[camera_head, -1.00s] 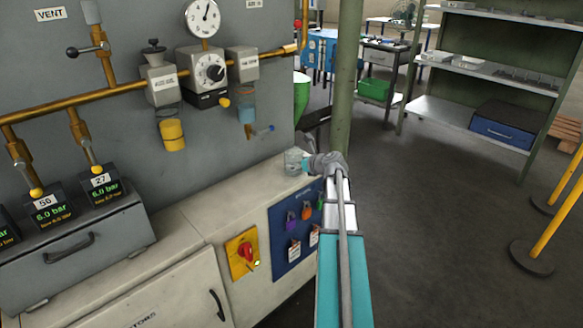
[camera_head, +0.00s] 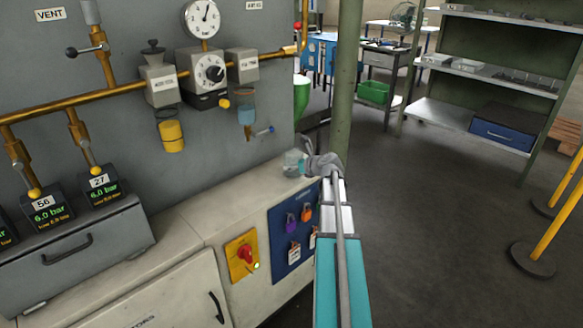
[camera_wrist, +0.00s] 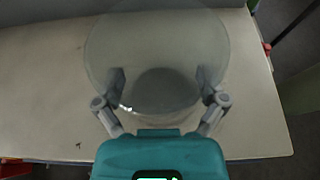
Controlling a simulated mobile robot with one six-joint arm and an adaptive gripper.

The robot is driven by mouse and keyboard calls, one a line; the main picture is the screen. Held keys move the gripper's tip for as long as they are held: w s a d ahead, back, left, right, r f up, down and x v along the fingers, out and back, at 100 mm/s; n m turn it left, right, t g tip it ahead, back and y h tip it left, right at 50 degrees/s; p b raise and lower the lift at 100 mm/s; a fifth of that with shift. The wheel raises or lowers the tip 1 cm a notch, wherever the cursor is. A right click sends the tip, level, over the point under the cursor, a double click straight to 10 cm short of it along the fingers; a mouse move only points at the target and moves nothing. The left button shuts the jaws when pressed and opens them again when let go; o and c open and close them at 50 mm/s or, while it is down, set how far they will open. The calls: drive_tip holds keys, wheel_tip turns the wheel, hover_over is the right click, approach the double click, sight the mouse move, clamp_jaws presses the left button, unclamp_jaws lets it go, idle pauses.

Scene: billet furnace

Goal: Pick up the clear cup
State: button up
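The clear cup (camera_head: 293,163) stands on the pale cabinet top near its far right corner. In the wrist view the cup (camera_wrist: 157,45) is a large transparent round shape with a darker base. My gripper (camera_head: 311,166) is at the cup's right side in the head view. In the wrist view my gripper (camera_wrist: 162,80) has its two fingers well apart, one on each side of the cup's lower part. Whether the finger pads touch the cup cannot be told. The cup's right side is partly hidden by my gripper in the head view.
The cabinet top (camera_head: 215,205) is clear left of the cup. The grey panel (camera_head: 110,130) with brass pipes and gauges rises behind. A green post (camera_head: 345,80) stands just beyond my gripper. A blue lockout board (camera_head: 290,235) is on the cabinet front below.

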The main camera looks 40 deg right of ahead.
drive_tip(key=shift+c, duration=1)
drive_tip(key=shift+r, duration=0.15)
wheel_tip(320, 180, up, 3)
drive_tip(key=p, duration=0.3)
drive_tip(key=s+a+r+p, duration=0.3)
drive_tip(key=s+r+p, duration=0.2)
drive_tip(key=s, duration=0.1)
drive_tip(key=s+a+r+p, duration=0.2)
drive_tip(key=s+r+p, duration=0.2)
drive_tip(key=s+p, duration=0.1)
drive_tip(key=shift+s+a+r, duration=0.35)
drive_tip(key=shift+s+a, duration=0.05)
drive_tip(key=shift+s, duration=0.5)
